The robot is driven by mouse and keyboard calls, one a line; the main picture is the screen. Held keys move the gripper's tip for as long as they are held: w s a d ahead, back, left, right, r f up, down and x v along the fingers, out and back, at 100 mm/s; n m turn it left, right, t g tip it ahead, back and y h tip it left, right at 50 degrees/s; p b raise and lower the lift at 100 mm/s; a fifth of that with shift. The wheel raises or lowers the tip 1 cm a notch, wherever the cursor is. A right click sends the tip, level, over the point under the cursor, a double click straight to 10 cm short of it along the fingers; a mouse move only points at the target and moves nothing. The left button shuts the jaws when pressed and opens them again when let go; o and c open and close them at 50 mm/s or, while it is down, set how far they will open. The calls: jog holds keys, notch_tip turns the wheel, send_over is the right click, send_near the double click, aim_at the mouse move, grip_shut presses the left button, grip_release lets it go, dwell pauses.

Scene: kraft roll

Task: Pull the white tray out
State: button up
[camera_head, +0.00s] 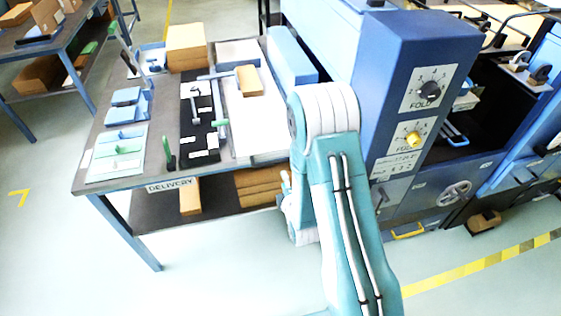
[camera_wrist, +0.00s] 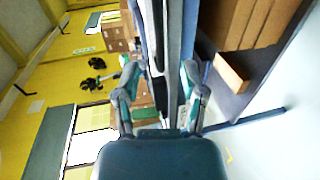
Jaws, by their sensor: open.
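A flat white slab that looks like the white tray (camera_head: 252,128) lies on the delivery table in the head view, its near end at the table's front edge. A small tan block (camera_head: 248,80) rests on it. In the wrist view my gripper (camera_wrist: 161,68) is open, with its fingers spread on either side of the table edge, seen edge-on and turned sideways. A thin pale strip (camera_wrist: 175,60) runs between the fingers; I cannot tell whether it is the tray. Nothing is held. In the head view my arm hides most of the gripper.
The table (camera_head: 110,184) also holds a black board (camera_head: 190,125) with tools, blue blocks (camera_head: 125,97) and a box (camera_head: 186,46). Cartons (camera_head: 258,183) lie on the shelf below. A blue machine (camera_head: 415,70) stands to the right. Floor at the front left is clear.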

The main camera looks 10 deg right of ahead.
aim_at(276, 162)
jog(key=x, duration=1)
jog(key=shift+w, duration=0.2)
jog(key=shift+a, duration=0.1)
grip_shut()
